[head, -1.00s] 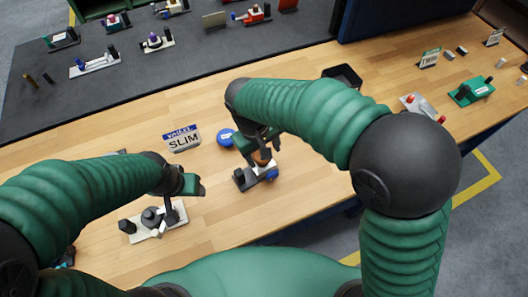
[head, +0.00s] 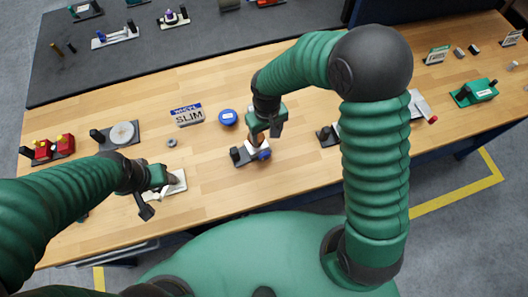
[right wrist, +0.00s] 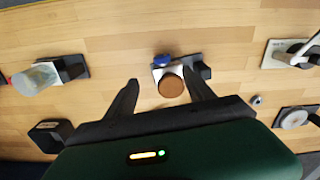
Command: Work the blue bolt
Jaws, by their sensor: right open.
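The blue bolt (head: 264,154) is on the front right side of a small device with a dark base (head: 238,156) and a white block. It also shows in the right wrist view (right wrist: 163,61), at the device's far side. A brown round cap (right wrist: 171,87) tops the device. My right gripper (head: 267,128) is above the device, open and empty. In the right wrist view its two fingers (right wrist: 162,82) straddle the brown cap, apart from the bolt.
A dark device with a grey disc (head: 122,133) and red blocks (head: 52,147) are at the left. Another device (head: 328,135) stands just right. Wood in front is clear.

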